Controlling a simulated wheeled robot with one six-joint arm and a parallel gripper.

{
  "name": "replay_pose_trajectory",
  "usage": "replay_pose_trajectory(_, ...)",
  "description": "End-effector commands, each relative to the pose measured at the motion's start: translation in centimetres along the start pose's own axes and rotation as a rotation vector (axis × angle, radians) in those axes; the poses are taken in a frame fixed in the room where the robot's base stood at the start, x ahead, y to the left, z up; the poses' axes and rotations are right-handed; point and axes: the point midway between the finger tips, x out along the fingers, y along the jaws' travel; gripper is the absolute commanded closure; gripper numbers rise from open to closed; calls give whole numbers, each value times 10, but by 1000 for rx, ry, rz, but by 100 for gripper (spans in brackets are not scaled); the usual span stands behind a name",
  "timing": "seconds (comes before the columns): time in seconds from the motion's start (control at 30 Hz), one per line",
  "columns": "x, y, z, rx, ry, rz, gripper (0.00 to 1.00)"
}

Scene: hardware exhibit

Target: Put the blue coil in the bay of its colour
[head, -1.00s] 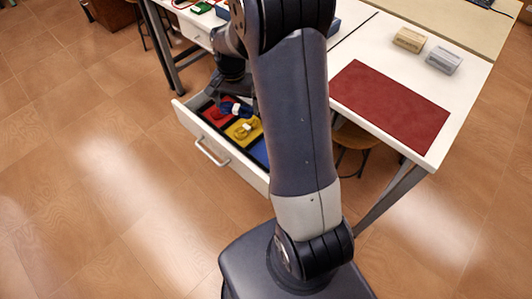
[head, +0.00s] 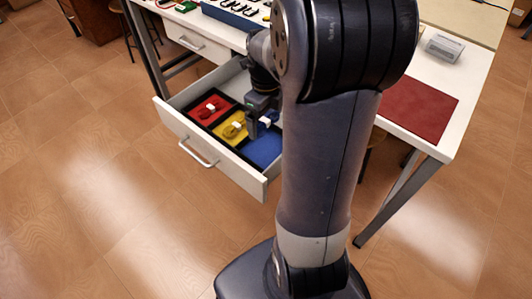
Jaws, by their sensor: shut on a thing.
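The open drawer (head: 212,167) holds a dark tray with red, yellow and blue bays. A red coil (head: 209,110) lies in the red bay and a yellow coil (head: 234,130) in the yellow bay. The blue bay (head: 264,151) shows bare blue floor at the front right. My gripper (head: 259,125) points down over the edge between the yellow and blue bays, shut on the blue coil (head: 270,120). Only a small part of the coil, with a white piece, shows beside the fingers. Its height above the tray is hard to tell.
The white table (head: 445,150) stands behind the drawer, with a red mat (head: 425,108) and a grey block (head: 443,47) on its right side. A blue rack (head: 235,15) stands at the back. My arm hides the middle of the table.

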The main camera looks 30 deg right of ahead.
Motion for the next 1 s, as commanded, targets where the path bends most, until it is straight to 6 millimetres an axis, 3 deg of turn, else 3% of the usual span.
replay_pose_trajectory(0.17,15,0,-5,76,2,2,31)
replay_pose_trajectory(0.4,58,0,-4,78,2,2,31)
replay_pose_trajectory(0.57,69,0,-4,77,1,1,31)
replay_pose_trajectory(0.8,100,0,-4,76,2,2,31)
replay_pose_trajectory(1.0,102,0,-4,76,0,0,31)
